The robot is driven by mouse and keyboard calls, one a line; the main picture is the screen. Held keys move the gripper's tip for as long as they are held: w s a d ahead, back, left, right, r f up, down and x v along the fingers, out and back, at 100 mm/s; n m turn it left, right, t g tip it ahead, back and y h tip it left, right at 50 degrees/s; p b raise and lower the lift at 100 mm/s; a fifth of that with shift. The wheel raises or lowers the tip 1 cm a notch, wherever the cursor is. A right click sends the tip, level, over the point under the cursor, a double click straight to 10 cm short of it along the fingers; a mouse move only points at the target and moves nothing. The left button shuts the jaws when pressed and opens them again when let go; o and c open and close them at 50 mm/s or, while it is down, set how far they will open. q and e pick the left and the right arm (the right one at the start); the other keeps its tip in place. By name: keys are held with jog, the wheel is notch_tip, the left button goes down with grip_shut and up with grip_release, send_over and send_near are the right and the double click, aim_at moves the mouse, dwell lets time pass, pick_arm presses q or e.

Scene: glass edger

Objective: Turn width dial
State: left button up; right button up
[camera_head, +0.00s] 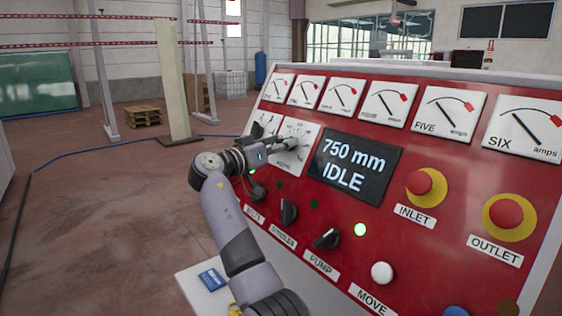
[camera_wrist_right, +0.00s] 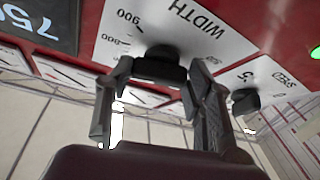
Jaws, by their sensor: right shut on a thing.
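The width dial (camera_wrist_right: 161,52) is a black knob on a white plate marked WIDTH, shown upside down in the right wrist view. My right gripper (camera_wrist_right: 160,68) has one finger on each side of the knob and is shut on it. In the head view, my right gripper (camera_head: 287,144) reaches the white width plate (camera_head: 301,129) on the red panel and hides most of the knob. The display (camera_head: 353,167) to the right of it reads 750 mm and IDLE. The knob's exact pointer angle is hidden. My left gripper is not in view.
A second dial, speed (camera_wrist_right: 245,100), sits close beside the width dial. Below are black switches (camera_head: 289,211), a white move button (camera_head: 382,272) and red inlet (camera_head: 419,183) and outlet (camera_head: 506,213) buttons. Gauges (camera_head: 448,112) line the top. The floor at left is open.

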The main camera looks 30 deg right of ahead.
jog(key=shift+w+f+m+g+h+b, duration=0.1)
jog(key=shift+f+m+g+h+b, duration=0.15)
jog(key=shift+m+g+b, duration=0.55)
jog(key=shift+r+m+g+b, duration=0.15)
jog(key=shift+m+b, duration=0.1)
jog(key=shift+m, duration=0.35)
jog(key=shift+r+m+g+b, duration=0.1)
jog(key=shift+m+g+b, duration=0.1)
jog(key=shift+m, duration=0.4)
jog(key=shift+w+r+m+g+h+p, duration=0.15)
jog(key=shift+m+g+p, duration=0.15)
jog(key=shift+m, duration=0.2)
jog(key=shift+m+g+h+p, duration=0.15)
jog(key=shift+m+g, duration=0.1)
jog(key=shift+m, duration=0.25)
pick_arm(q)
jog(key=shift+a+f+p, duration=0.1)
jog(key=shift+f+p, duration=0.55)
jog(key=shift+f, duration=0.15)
pick_arm(e)
jog(key=shift+a+m+g, duration=0.1)
jog(key=shift+m+g, duration=0.4)
jog(key=shift+m, duration=0.3)
jog(key=shift+w, duration=0.1)
jog(key=o, duration=1.2)
jog(key=shift+c, duration=0.2)
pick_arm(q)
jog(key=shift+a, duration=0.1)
